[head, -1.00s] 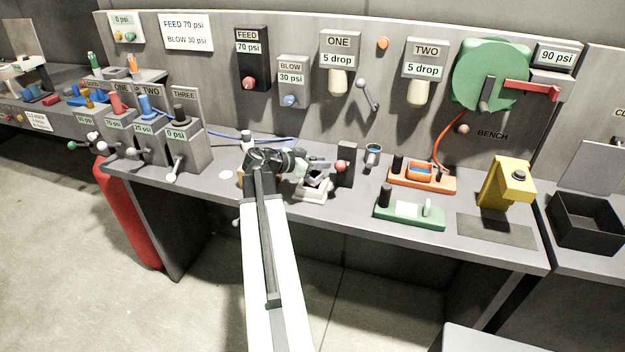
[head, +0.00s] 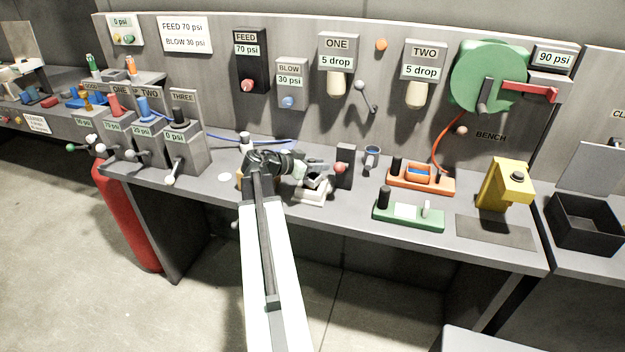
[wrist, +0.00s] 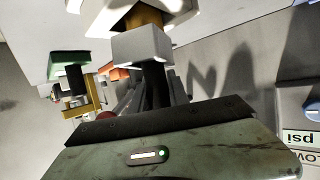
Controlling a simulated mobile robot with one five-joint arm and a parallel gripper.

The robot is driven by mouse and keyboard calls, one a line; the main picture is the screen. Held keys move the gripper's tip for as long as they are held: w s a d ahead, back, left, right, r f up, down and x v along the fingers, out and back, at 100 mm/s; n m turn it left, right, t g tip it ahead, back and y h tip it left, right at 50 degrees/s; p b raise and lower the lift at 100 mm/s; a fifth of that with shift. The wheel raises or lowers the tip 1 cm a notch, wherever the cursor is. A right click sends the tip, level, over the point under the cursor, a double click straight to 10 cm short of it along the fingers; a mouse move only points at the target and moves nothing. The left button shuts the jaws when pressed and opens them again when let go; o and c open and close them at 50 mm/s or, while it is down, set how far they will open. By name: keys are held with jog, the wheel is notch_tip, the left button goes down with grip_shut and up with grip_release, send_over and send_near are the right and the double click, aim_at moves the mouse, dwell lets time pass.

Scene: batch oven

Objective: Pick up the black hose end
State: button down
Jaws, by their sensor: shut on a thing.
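My gripper (head: 318,172) is over the bench, above a small white stand (head: 311,195) and left of a dark box with a red knob. In the wrist view a short black piece (wrist: 157,88) stands just beyond my gripper's palm, with a pale grey block at its far end. It looks like the black hose end, held in the shut jaws, but its outline is partly hidden. The white stand with a brown middle (wrist: 105,18) shows past it. In the head view my arm and wrist hide much of what the jaws hold.
A dark box with a red knob (head: 344,168) stands close right of my gripper. A green fixture (head: 410,216), an orange fixture (head: 420,182) and a small blue-rimmed cup (head: 372,152) are farther right. Grey valve blocks (head: 190,152) with levers stand left. The back panel rises behind.

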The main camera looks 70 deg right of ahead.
jog(key=shift+r, duration=0.1)
jog(key=f+p+v, duration=0.1)
jog(key=p+v, duration=0.4)
jog(key=v, duration=1.1)
jog(key=shift+a, duration=0.65)
jog(key=shift+w+f, duration=0.1)
jog(key=shift+f, duration=0.05)
